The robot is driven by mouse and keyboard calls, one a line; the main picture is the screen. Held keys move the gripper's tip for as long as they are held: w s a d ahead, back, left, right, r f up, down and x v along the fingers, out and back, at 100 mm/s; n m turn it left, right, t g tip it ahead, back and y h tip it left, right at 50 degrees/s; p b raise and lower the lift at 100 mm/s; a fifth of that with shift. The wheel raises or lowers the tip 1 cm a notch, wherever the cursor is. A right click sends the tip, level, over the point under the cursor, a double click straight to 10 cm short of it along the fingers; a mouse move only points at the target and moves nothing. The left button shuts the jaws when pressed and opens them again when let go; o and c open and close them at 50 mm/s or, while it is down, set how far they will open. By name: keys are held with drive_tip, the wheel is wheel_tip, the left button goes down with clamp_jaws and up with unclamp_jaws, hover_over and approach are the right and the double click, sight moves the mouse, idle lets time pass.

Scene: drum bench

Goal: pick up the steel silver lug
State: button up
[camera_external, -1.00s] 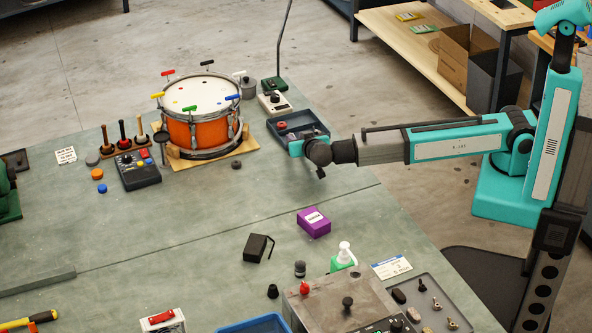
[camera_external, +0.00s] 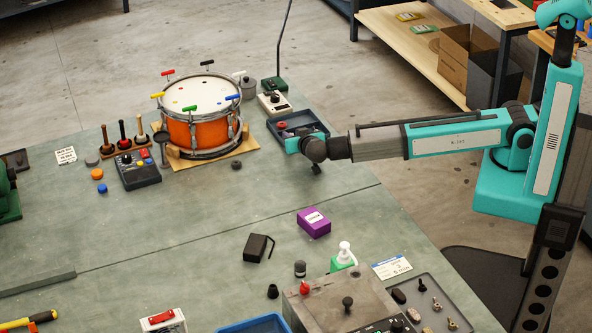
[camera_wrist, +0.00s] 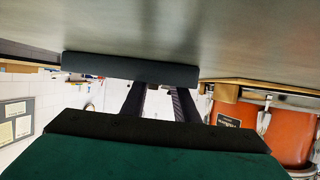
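My gripper (camera_wrist: 160,92) reaches over the dark blue-grey tray (camera_external: 299,150) behind the drum's right side. In the wrist view its two black fingers stand apart with a bright gap between them. Their tips meet the lower edge of a dark bar, which looks like the tray's wall (camera_wrist: 130,70). In the external view the wrist and teal gripper body cover the tray's near part. A red piece (camera_external: 282,125) shows in the tray. I cannot make out the steel silver lug for sure; small metal pieces (camera_external: 437,303) lie in the grey tray at lower right.
The orange drum (camera_external: 203,134) stands on a wooden board (camera_external: 243,147) left of my gripper; it also shows in the wrist view (camera_wrist: 238,112). A cream box (camera_external: 274,103) stands behind the tray. The bench between the drum and the purple box (camera_external: 314,223) is mostly clear.

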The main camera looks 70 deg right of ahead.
clamp_jaws()
drive_tip(key=shift+r, duration=0.15)
drive_tip(key=shift+r+b, duration=0.7)
drive_tip(key=shift+r, duration=0.7)
drive_tip(key=shift+s+r, duration=0.2)
drive_tip(key=shift+s, duration=0.2)
drive_tip(key=s+b, duration=0.1)
drive_tip(key=s, duration=0.3)
drive_tip(key=s+b, duration=0.1)
drive_tip(key=s, duration=0.3)
drive_tip(key=s+d+r+b, duration=0.1)
drive_tip(key=s, duration=0.3)
drive_tip(key=shift+s+d, duration=0.1)
drive_tip(key=shift+s, duration=0.2)
drive_tip(key=shift+b, duration=0.75)
drive_tip(key=b, duration=0.3)
drive_tip(key=shift+w, duration=0.1)
drive_tip(key=b, duration=0.7)
drive_tip(key=shift+s+a, duration=0.2)
drive_tip(key=shift+s, duration=0.05)
